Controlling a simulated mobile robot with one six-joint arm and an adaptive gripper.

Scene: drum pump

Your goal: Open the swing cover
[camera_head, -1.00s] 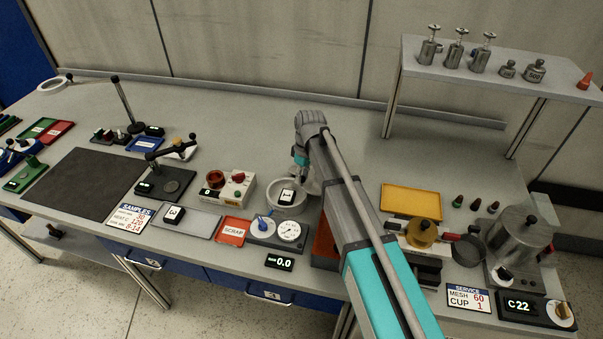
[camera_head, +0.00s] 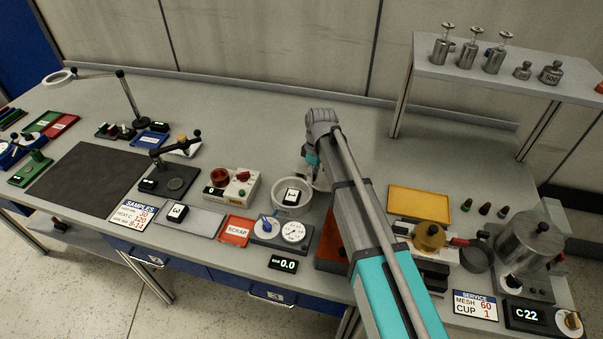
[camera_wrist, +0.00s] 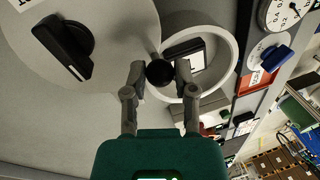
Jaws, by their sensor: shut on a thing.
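In the wrist view a large flat grey disc (camera_wrist: 116,45), which I take to be the swing cover, lies at the upper left with a black bar-shaped grip (camera_wrist: 66,46) on it. A short stem with a black ball knob (camera_wrist: 160,73) shows at its right edge; I cannot tell for sure how it joins. My gripper (camera_wrist: 158,76) is shut on the knob. Right of it is the round white pot (camera_wrist: 233,50), its mouth largely uncovered, with a labelled block inside. In the head view the pot (camera_head: 275,204) stands left of my gripper (camera_head: 313,180); my arm hides the disc there.
A yellow tray (camera_head: 420,202) and a brass-coloured lidded device (camera_head: 430,238) are right of my arm. The bench behind the pot is clear.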

